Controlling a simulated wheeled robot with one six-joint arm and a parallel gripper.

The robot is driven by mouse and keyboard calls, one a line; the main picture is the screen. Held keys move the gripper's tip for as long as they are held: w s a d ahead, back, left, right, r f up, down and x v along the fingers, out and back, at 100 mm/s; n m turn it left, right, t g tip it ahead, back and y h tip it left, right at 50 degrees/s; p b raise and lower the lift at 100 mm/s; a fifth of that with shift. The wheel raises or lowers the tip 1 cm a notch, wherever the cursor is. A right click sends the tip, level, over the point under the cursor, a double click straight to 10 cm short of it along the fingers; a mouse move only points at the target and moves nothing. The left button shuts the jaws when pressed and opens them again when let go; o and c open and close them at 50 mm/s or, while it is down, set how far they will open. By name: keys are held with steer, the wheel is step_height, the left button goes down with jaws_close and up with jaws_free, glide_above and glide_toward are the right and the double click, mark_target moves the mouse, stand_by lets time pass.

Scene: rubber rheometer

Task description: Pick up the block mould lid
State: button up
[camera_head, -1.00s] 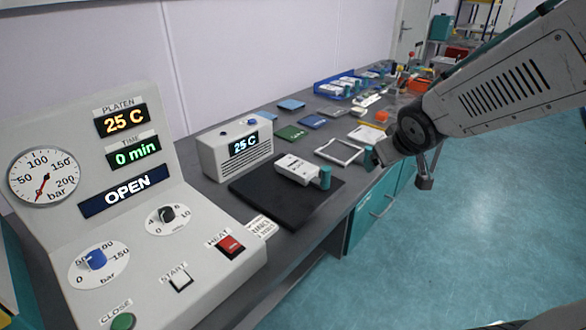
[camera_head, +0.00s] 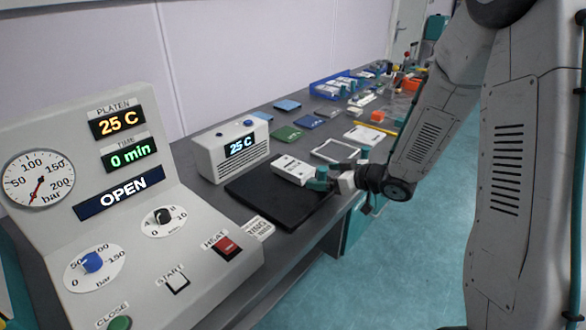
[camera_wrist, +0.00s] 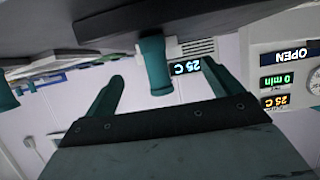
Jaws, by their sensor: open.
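In the upside-down wrist view, a teal round handle (camera_wrist: 155,66) extends from a dark slab (camera_wrist: 112,22). The two teal fingers of my gripper (camera_wrist: 160,72) are apart, one on each side of the handle in the picture. A gap shows on each side. The fingers hide most of the handle in the head view.
A grey heater box (camera_head: 232,150) reading 25 C stands behind the plate. The press panel (camera_head: 125,195) is at the left. A white frame (camera_head: 335,150) lies just beyond the lid. Another teal handle (camera_wrist: 6,97) shows at the wrist view's left edge.

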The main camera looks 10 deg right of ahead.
mark_target(315, 174)
steer(key=x, duration=0.4)
steer(key=shift+w, duration=0.2)
steer(key=c, duration=1.3)
